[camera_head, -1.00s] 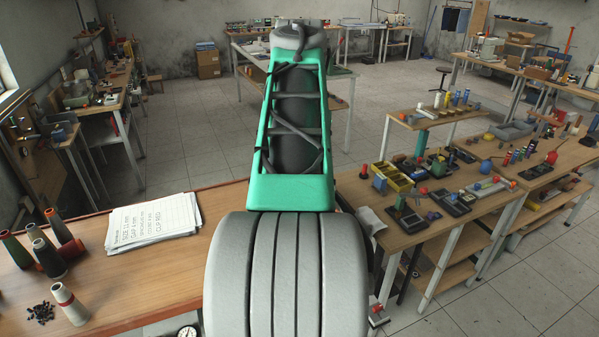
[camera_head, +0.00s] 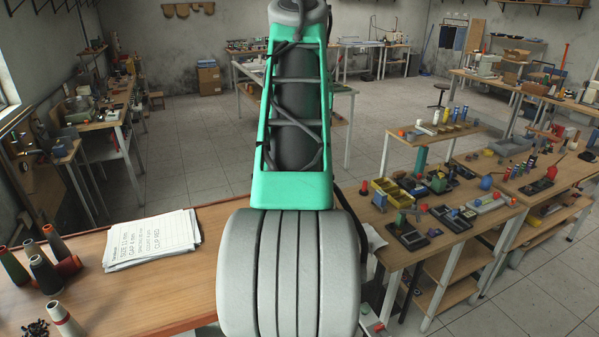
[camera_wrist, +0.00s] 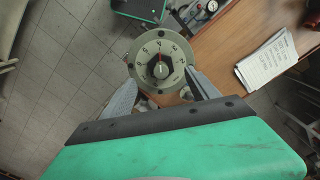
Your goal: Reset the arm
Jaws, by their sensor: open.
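My gripper (camera_wrist: 160,80) shows in the wrist view with its two grey fingers spread apart and nothing visibly clamped between them. A round grey dial (camera_wrist: 160,64) with a red pointer lies beyond the fingertips and appears between them; how far off it is I cannot tell. My green and grey arm stands in the middle of the head view and hides part of the room. My gripper itself is not visible in that view.
A wooden table (camera_head: 160,285) with a paper stack (camera_head: 150,240) and several thread cones (camera_head: 45,272) is at the left. A workbench (camera_head: 440,248) crowded with small parts stands right of my arm. Open tiled floor (camera_head: 190,160) lies behind.

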